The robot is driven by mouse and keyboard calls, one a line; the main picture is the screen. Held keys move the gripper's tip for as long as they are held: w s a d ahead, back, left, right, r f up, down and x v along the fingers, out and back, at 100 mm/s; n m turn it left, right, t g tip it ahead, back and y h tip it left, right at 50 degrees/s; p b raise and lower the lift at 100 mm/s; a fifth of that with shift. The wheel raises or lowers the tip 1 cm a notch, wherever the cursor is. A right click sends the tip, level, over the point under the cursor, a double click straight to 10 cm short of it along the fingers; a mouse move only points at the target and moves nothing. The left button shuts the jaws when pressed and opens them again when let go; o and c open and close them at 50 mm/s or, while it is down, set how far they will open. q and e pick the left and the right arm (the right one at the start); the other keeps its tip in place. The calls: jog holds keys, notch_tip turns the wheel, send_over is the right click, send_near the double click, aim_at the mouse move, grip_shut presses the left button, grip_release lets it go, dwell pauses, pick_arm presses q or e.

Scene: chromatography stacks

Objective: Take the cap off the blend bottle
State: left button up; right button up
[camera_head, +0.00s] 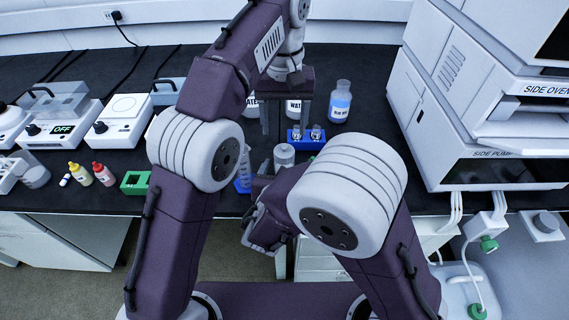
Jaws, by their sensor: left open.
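A small bottle or jar with a pale grey top (284,154) stands near the front of the bench. Its lower part is hidden by my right arm and I see no label, so I cannot tell whether it is the blend bottle. My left gripper (285,122) points down behind it, open, with its two fingers apart and nothing clearly between them. My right gripper (262,236) is low, in front of the bench edge and partly hidden by its own arm. I cannot make out its jaws.
A blue rack (318,143) with small vials is right of the jar. A bottle with blue liquid (340,103) and a water bottle (294,107) stand behind. A blue-marked cylinder (243,178) is at left. The white pump and oven stack (440,110) fills the right side.

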aim_at(286, 163)
jog(key=shift+x, duration=1.7)
